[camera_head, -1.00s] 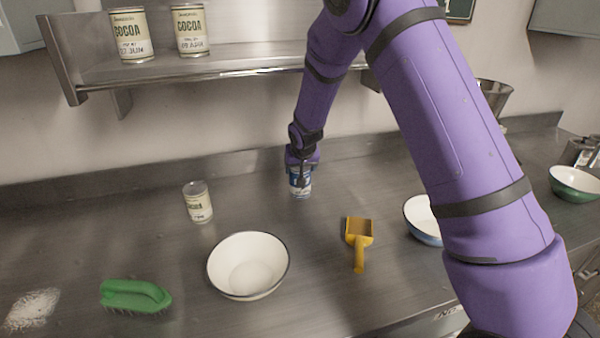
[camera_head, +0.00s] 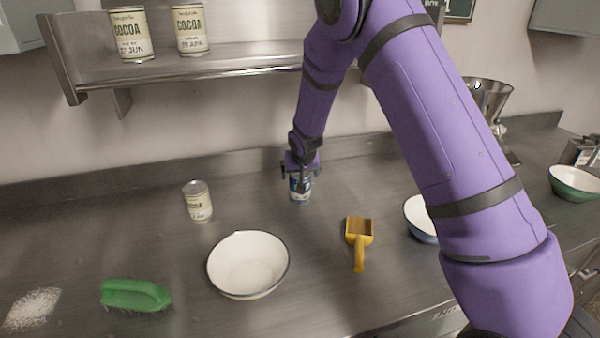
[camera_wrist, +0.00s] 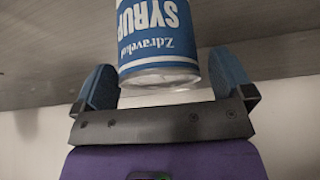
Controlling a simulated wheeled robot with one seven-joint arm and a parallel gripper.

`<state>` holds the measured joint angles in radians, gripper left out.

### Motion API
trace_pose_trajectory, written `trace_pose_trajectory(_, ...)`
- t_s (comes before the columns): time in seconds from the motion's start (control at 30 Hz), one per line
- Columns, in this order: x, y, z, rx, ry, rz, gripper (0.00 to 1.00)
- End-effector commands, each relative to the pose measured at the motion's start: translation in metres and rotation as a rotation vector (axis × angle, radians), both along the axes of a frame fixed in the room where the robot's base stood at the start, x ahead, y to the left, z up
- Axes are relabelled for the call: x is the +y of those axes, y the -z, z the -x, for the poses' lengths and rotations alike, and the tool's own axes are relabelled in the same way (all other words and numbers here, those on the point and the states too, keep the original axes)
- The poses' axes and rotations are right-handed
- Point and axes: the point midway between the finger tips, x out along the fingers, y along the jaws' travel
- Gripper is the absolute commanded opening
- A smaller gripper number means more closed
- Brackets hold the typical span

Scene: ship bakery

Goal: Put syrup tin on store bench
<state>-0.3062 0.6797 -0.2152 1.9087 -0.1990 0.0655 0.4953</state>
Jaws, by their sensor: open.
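The syrup tin (camera_head: 300,188) is blue and white and stands on the steel bench (camera_head: 330,215) near the back wall. In the wrist view the tin (camera_wrist: 155,40) appears upside down, with "SYRUP" on its label, between the two blue fingers. My gripper (camera_head: 300,178) is at the top of the tin, with its fingers apart on either side. In the wrist view my gripper (camera_wrist: 160,88) shows gaps between the fingers and the tin. The gripper body hides the top of the tin in the head view.
A cocoa tin (camera_head: 198,202), a white bowl (camera_head: 248,265), a yellow scoop (camera_head: 359,240) and a green brush (camera_head: 135,295) stand around on the bench. Another bowl (camera_head: 420,220) is partly behind my arm. A wall shelf (camera_head: 220,67) holds two cocoa tins.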

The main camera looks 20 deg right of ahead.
Motion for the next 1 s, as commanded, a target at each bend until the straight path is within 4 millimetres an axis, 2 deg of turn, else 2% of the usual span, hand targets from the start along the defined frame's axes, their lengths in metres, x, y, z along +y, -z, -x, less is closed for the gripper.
trace_pose_trajectory(0.17,0.002,-0.017,0.008,-0.003,0.000,0.000,0.99)
trace_pose_trajectory(0.6,0.007,-0.084,0.047,-0.003,-0.001,-0.001,0.99)
trace_pose_trajectory(0.8,0.008,-0.101,0.057,-0.001,0.000,-0.001,0.99)
trace_pose_trajectory(1.0,0.007,-0.105,0.059,0.000,0.000,0.000,0.99)
